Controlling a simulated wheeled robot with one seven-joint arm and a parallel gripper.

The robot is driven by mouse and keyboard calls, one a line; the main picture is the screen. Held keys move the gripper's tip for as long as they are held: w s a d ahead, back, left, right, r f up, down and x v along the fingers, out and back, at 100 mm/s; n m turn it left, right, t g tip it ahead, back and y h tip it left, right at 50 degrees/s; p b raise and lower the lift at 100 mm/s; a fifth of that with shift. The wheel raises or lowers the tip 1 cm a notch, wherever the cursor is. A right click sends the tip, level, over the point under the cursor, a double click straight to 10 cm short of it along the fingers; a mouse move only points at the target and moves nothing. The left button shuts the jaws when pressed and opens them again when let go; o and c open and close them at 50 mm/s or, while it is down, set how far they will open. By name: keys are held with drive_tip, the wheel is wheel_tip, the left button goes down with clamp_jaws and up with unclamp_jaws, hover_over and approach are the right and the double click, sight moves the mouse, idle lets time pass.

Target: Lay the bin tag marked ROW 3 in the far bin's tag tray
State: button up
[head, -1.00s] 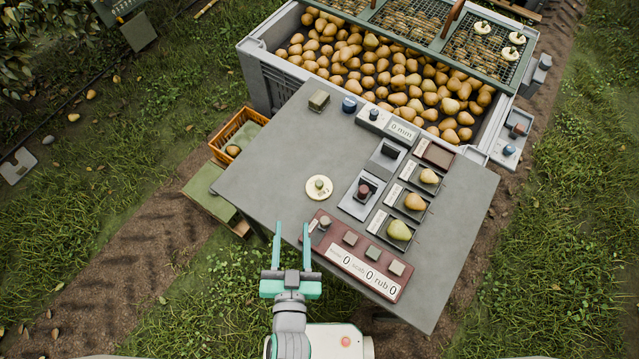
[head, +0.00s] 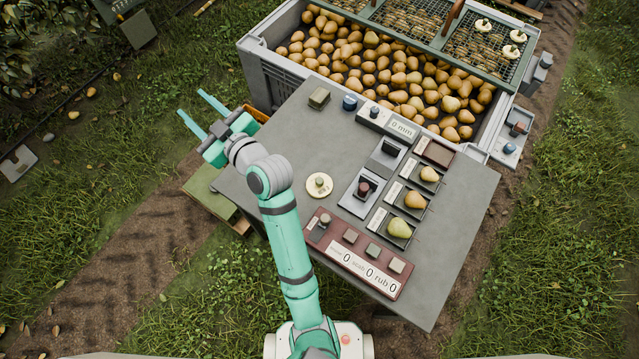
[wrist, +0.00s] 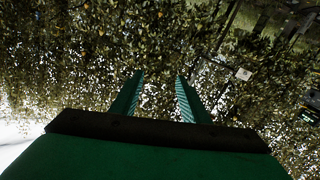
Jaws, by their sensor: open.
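A round cream disc with a small knob (head: 319,185) lies on the grey table (head: 270,150); it may be a bin tag, but its lettering is too small to read. Similar pale discs (head: 483,27) lie on the mesh cover of the big pear bin (head: 262,75). I cannot make out ROW 3 on any of them, nor tell which thing is the far bin's tag tray. My gripper (head: 194,104) is open and empty, raised left of the table near the orange crate (head: 258,113). The wrist view shows its two fingers (wrist: 159,80) apart against foliage.
On the table are a red-brown counter panel (head: 355,262), a gauge reading 0 mm (head: 402,129), grey blocks with knobs, and trays with single pears (head: 400,228). A small grey tray with knobs (head: 512,135) is at the bin's right corner.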

drive_tip(key=n+g, duration=0.2)
drive_tip(key=n+g+h, duration=1.1)
drive_tip(key=n+h, duration=0.1)
drive_tip(key=n, duration=0.1)
approach(320, 181)
wheel_tip(320, 181, down, 2)
drive_tip(key=shift+d+f, duration=0.1)
drive_tip(key=shift+s+a+f, duration=0.1)
drive_tip(key=shift+a+f, duration=0.05)
drive_tip(key=shift+f, duration=1.35)
drive_tip(key=shift+s+a+f, duration=0.1)
drive_tip(key=shift+f, duration=1.45)
clamp_jaws()
